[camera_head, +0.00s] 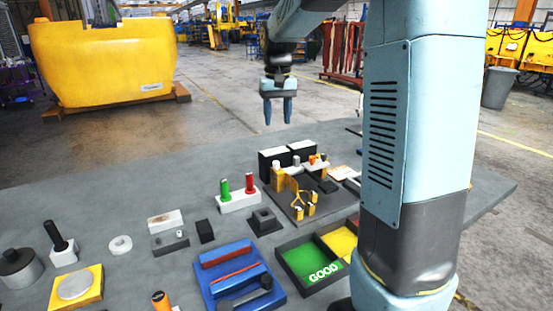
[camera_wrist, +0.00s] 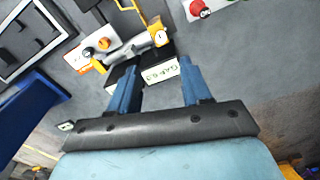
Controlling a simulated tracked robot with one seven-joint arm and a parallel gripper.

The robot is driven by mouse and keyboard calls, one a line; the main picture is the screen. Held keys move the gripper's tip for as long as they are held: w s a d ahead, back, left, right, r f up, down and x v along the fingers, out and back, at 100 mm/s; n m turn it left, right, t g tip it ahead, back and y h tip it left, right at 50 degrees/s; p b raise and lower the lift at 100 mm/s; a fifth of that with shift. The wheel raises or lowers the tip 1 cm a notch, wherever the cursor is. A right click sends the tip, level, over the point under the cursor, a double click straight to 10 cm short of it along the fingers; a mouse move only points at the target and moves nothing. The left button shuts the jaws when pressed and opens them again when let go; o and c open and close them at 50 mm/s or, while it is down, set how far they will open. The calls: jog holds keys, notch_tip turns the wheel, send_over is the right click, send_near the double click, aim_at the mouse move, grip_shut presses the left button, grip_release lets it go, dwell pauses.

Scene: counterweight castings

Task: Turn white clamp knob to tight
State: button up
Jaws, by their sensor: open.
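A small white round piece, which looks like the white clamp knob (camera_head: 277,164), tops a yellow post (camera_head: 279,182) on the dark fixture plate. In the wrist view a white round face (camera_wrist: 161,38) shows on the yellow post (camera_wrist: 155,27), just beyond my fingertips. I cannot tell how far the knob is turned. A grey cylinder (camera_head: 297,160) lies beside the post. My gripper (camera_head: 277,112) points down, open and empty, in the air above and behind the fixture. In the wrist view my gripper (camera_wrist: 160,76) has its fingers apart above a labelled block (camera_wrist: 160,73).
Black blocks (camera_head: 301,147) stand behind the post, and an orange knob (camera_head: 314,158) is to its right. Yellow clamp arms (camera_head: 299,202) stand in front. A green GOOD tray (camera_head: 309,264), a blue holder (camera_head: 238,276) and a white stand with green and red pegs (camera_head: 238,200) are nearby.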

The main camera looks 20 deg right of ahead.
aim_at(276, 164)
jog(key=f, duration=0.5)
jog(key=w+f, duration=0.1)
jog(key=f, duration=0.8)
jog(key=shift+w+f, duration=0.2)
jog(key=shift+f, duration=0.1)
jog(key=shift+c, duration=0.3)
grip_shut()
